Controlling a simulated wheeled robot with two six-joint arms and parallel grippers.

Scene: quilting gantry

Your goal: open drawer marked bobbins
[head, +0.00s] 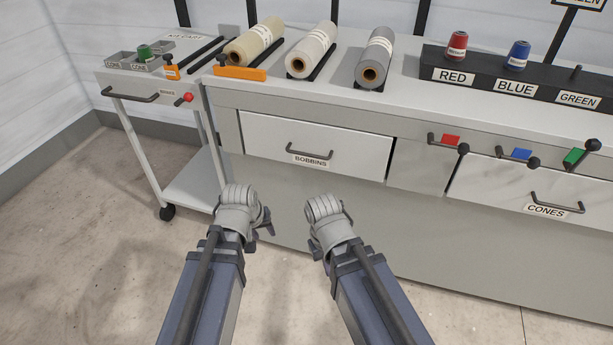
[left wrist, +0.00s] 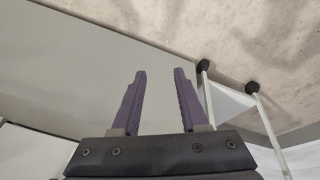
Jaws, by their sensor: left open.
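The drawer marked BOBBINS (head: 350,150) is a white front set in the grey bench, and it looks closed. Its dark bar handle (head: 313,153) sits just above the label. My left gripper (head: 265,222) is in front of the bench, below and left of that handle and apart from it. In the left wrist view its two purple fingers (left wrist: 160,72) stand apart with nothing between them. My right gripper (head: 312,218) is below the drawer, with its fingers mostly hidden by the wrist.
A second drawer marked CONES (head: 480,185) is at the right, with red, blue and green levers above it. A wheeled cart (head: 150,95) stands at the left. Fabric rolls (head: 312,48) and a spool rack (head: 500,78) are on the bench top. The floor before the bench is clear.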

